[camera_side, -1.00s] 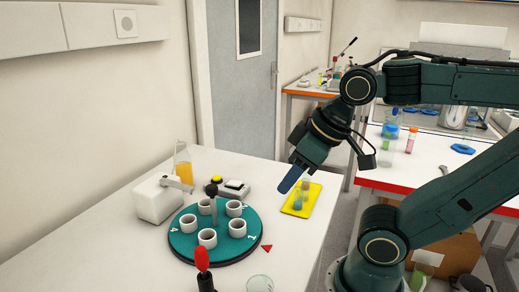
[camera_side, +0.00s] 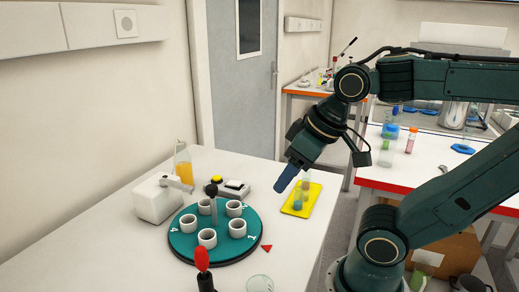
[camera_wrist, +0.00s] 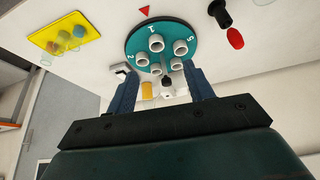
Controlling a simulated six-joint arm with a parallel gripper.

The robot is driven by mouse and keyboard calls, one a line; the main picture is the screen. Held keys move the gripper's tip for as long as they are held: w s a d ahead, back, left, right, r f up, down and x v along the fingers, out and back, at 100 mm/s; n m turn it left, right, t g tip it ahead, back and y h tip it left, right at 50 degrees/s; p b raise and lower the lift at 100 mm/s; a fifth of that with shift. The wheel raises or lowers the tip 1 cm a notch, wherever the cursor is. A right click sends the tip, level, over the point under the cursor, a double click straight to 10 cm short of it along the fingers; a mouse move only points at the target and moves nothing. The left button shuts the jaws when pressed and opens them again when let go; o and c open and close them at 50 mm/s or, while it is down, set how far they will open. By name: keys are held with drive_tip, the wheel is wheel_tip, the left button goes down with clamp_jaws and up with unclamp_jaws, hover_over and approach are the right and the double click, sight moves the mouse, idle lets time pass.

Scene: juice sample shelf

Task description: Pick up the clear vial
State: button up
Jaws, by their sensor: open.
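A yellow tray (camera_side: 291,210) stands on the white table and also shows at the upper left of the wrist view (camera_wrist: 42,42). Small see-through vials (camera_side: 299,198) with coloured contents stand on it, bluish, green and yellowish; I cannot tell which one is the clear vial. They are small and overlap in the wrist view (camera_wrist: 79,32). My gripper (camera_side: 281,188) is above the table, just left of the tray, pointing down and left. In the wrist view its two fingers (camera_wrist: 163,85) are apart with nothing between them.
A teal round carousel (camera_side: 187,250) with several white cups and a central post stands left of my gripper. Behind it are a white device (camera_side: 158,200), a flask of orange liquid (camera_side: 183,168) and a small button box (camera_side: 213,188). A red-topped item (camera_side: 202,259) stands at the front.

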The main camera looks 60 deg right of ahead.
drive_tip(key=w+d+m+g, duration=0.3)
drive_tip(key=w+d+m, duration=0.1)
drive_tip(key=d+m, duration=0.5)
drive_tip(key=m+g, duration=0.2)
drive_tip(key=m, duration=0.8)
hover_over(299, 188)
wheel_tip(299, 188, down, 4)
drive_tip(key=shift+s+f, duration=0.15)
drive_tip(key=shift+f, duration=0.05)
drive_tip(key=shift+f, duration=0.1)
drive_tip(key=shift+f, duration=4.15)
drive_tip(key=shift+a+f, duration=0.1)
drive_tip(key=shift+f, duration=2.5)
drive_tip(key=shift+c, duration=0.2)
drive_tip(key=c, duration=1)
